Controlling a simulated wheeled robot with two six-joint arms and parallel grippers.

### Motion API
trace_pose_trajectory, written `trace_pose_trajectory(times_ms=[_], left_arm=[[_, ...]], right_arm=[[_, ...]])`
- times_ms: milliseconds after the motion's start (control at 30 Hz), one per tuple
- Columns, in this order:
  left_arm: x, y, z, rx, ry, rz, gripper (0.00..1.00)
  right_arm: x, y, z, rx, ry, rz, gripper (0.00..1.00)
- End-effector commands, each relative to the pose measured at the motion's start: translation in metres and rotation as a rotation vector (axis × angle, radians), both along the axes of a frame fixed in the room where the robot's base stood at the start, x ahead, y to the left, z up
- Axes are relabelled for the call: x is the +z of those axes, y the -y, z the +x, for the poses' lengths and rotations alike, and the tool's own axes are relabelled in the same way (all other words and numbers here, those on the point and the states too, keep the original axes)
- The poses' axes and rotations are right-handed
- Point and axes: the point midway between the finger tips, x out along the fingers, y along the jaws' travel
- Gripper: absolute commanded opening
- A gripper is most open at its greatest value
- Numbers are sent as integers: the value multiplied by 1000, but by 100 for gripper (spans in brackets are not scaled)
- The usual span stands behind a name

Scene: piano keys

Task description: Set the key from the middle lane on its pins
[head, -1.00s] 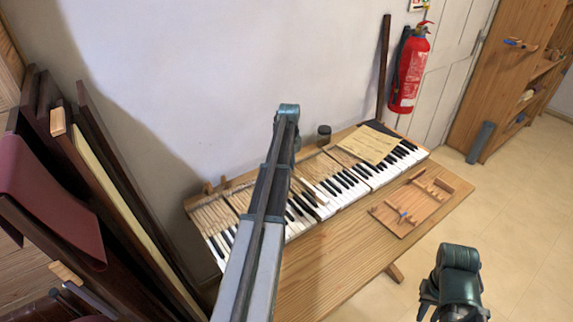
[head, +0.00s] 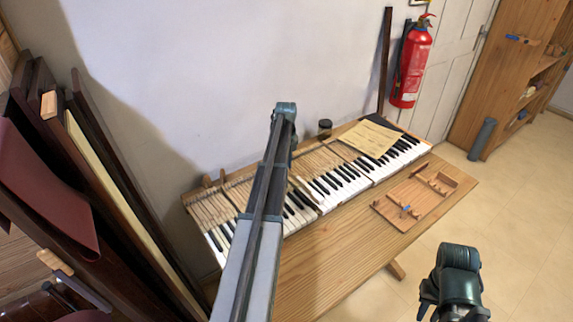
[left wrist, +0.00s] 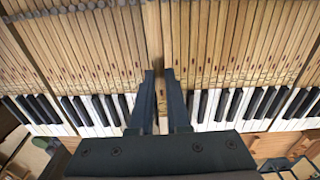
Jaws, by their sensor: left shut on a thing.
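The keyboard (head: 333,196) lies on the wooden bench, with bare wooden key shafts behind its black and white key fronts. My left gripper (left wrist: 161,72) is shut on a wooden key (left wrist: 162,97), seen between its fingers in the left wrist view. The key lies lengthwise in line with the neighbouring shafts, at a narrow dark gap in the row. Its pins are hidden, and I cannot tell whether it is seated. In the head view my left arm hides the gripper. My right gripper (head: 428,306) hangs off the bench front; its jaw opening is unclear.
A wooden tray (head: 395,217) with small blocks and a blue item sits at the bench's right front. A paper sheet (head: 371,137) lies over the keyboard, and a dark jar (head: 325,127) stands behind. Dark panels (head: 120,190) lean at left. The front bench strip is clear.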

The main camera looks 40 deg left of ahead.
Motion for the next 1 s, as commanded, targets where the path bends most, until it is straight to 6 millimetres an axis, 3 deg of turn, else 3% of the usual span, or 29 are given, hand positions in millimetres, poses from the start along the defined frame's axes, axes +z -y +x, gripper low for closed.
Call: trace_pose_trajectory(times_ms=[433,1000], left_arm=[[-37,0,0,0,0,0,0],[-40,0,0,0,0,0,0]], right_arm=[[-37,0,0,0,0,0,26],[-40,0,0,0,0,0,26]])
